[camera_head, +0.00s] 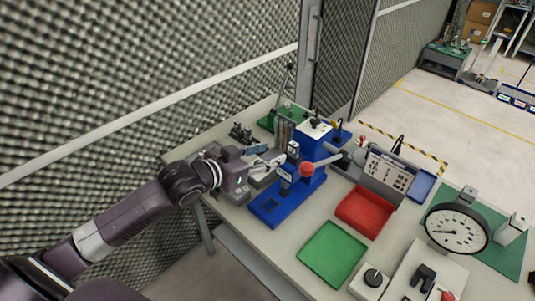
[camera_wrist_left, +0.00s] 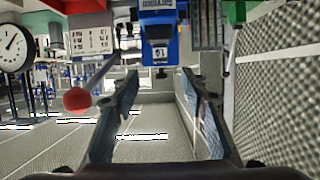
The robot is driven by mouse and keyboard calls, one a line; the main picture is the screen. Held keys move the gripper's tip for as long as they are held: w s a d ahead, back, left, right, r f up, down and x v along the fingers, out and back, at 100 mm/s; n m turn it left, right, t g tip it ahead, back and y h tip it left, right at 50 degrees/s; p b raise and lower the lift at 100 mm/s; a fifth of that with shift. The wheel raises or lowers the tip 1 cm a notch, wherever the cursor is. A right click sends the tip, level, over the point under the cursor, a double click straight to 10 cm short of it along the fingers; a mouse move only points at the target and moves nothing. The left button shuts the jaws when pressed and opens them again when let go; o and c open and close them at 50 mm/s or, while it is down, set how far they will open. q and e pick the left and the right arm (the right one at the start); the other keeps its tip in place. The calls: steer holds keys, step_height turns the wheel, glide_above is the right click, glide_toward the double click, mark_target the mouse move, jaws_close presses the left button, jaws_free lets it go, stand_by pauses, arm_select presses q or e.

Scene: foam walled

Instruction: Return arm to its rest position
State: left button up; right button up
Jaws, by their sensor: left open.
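My left arm comes in from the left in the head view. My left gripper (camera_head: 272,162) is over the table, close to the left side of the blue press (camera_head: 277,205) with its red-knobbed lever. In the left wrist view the two fingers of the left gripper (camera_wrist_left: 160,95) stand wide apart with nothing between them. The blue press (camera_wrist_left: 160,45) shows ahead of them, and the red ball knob (camera_wrist_left: 77,99) is left of the left finger. My right gripper is in neither view.
The table (camera_head: 290,250) bears a red tray (camera_head: 365,212), a green tray (camera_head: 332,252), a control box (camera_head: 388,172), a round dial gauge (camera_head: 456,229) and a blue tray (camera_head: 421,185). A foam wall (camera_head: 120,70) rises behind my left arm. Open floor (camera_head: 450,110) lies beyond the table.

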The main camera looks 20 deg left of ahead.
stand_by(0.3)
arm_select(q)
steer(key=s+d+f+g+y, duration=0.2)
steer(key=s+d+f+g, duration=0.2)
steer(key=s+f, duration=0.9)
steer(key=s+f+n+g+y, duration=0.1)
steer(key=s+f+g, duration=0.25)
steer(key=s, duration=0.55)
steer(key=s+f+n+g+y, duration=0.15)
steer(key=s+f, duration=0.25)
steer(key=s, duration=0.5)
step_height(320, 180, down, 31)
steer(key=s+g+b, duration=0.2)
steer(key=b, duration=0.3)
steer(key=s+a+f+b, duration=0.2)
steer(key=s+f, duration=0.6)
steer(key=f, duration=0.1)
steer(key=s+a+f+g+b, duration=0.1)
steer(key=s+f, duration=0.7)
steer(key=f, duration=0.2)
steer(key=shift+s+a+m+b, duration=0.25)
steer(key=shift+a+m+b, duration=0.15)
steer(key=shift+m, duration=0.05)
